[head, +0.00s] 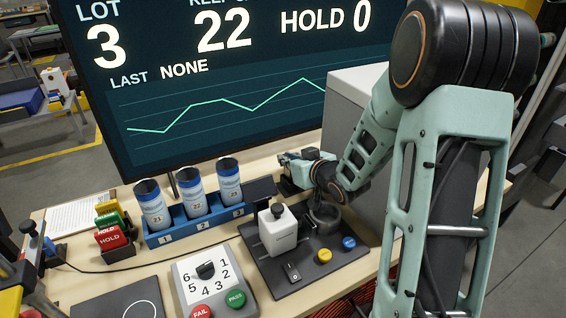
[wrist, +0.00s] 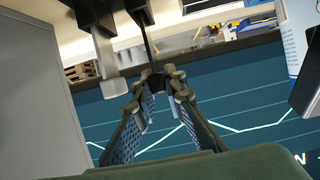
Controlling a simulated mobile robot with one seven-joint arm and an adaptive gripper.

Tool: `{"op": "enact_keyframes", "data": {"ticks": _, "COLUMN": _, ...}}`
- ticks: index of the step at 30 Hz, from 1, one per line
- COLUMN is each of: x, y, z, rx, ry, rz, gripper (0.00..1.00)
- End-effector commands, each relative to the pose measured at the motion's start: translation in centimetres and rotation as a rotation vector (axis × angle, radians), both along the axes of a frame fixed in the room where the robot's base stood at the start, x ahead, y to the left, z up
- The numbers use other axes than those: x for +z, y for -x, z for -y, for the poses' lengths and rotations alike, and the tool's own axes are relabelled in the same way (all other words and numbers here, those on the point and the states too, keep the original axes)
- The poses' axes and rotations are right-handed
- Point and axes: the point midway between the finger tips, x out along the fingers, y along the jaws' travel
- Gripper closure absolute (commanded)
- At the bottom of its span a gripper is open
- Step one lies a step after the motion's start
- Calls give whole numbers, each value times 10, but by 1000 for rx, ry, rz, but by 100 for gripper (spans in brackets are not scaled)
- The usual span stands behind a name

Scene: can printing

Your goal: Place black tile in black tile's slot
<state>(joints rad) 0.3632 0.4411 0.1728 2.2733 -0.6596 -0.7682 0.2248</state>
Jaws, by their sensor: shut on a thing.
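My gripper (wrist: 155,88) is shut on a small dark piece (wrist: 153,79), seen between its fingertips in the wrist view. It looks like the black tile, mostly hidden by the fingers. In the head view my gripper (head: 290,167) is in front of the screen, over the back of the bench. It is behind the white block with the black knob and right of the blue can rack. No black tile slot can be made out clearly.
The blue rack (head: 188,232) holds three cans. A white block with a knob (head: 279,236) stands on a dark plate (head: 268,273). A grey box (head: 352,100) is close behind my arm.

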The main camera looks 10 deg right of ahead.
Motion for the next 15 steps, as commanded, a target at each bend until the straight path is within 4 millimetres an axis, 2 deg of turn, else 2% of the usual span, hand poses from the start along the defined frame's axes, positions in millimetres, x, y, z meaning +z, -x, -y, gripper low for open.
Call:
{"op": "enact_keyframes", "data": {"ticks": 1, "x": -7, "y": 2, "z": 2, "rx": -1, "ry": 0, "rz": 0, "gripper": 100}}
{"op": "enact_keyframes", "data": {"ticks": 13, "x": -10, "y": 2, "z": 2, "rx": 0, "ry": 0, "rz": 2, "gripper": 100}}
{"op": "enact_keyframes", "data": {"ticks": 14, "x": -9, "y": 2, "z": 2, "rx": 0, "ry": 1, "rz": 1, "gripper": 87}}
{"op": "enact_keyframes", "data": {"ticks": 15, "x": -8, "y": 2, "z": 2, "rx": 0, "ry": 1, "rz": 1, "gripper": 83}}
